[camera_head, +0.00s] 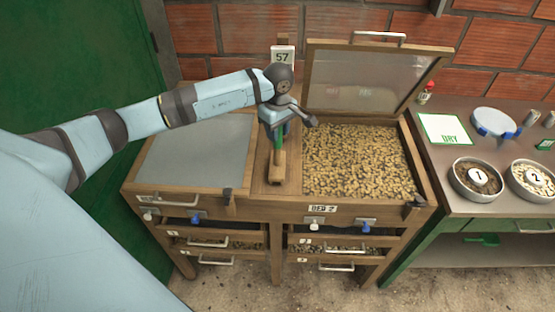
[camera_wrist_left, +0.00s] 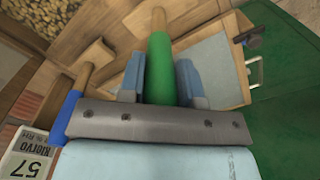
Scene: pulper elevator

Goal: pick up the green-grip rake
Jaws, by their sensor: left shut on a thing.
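The green-grip rake (camera_head: 278,145) stands upright at the wooden strip between the two beds, under my left gripper (camera_head: 277,124). In the left wrist view its green grip (camera_wrist_left: 159,65) is between the two blue-grey fingers (camera_wrist_left: 160,85), which are shut on it. The rake's wooden lower end (camera_head: 277,165) shows below the grip in the head view. Another handle with a blue grip (camera_wrist_left: 68,112) is beside the gripper in the left wrist view. My right gripper is in neither view.
The right bed (camera_head: 355,160) holds tan beans under a raised framed lid (camera_head: 365,80). The left bed has a closed grey lid (camera_head: 195,150). A number 57 sign (camera_head: 283,57) stands behind. A side table at right holds bowls (camera_head: 477,180) and a DRY sheet (camera_head: 444,130).

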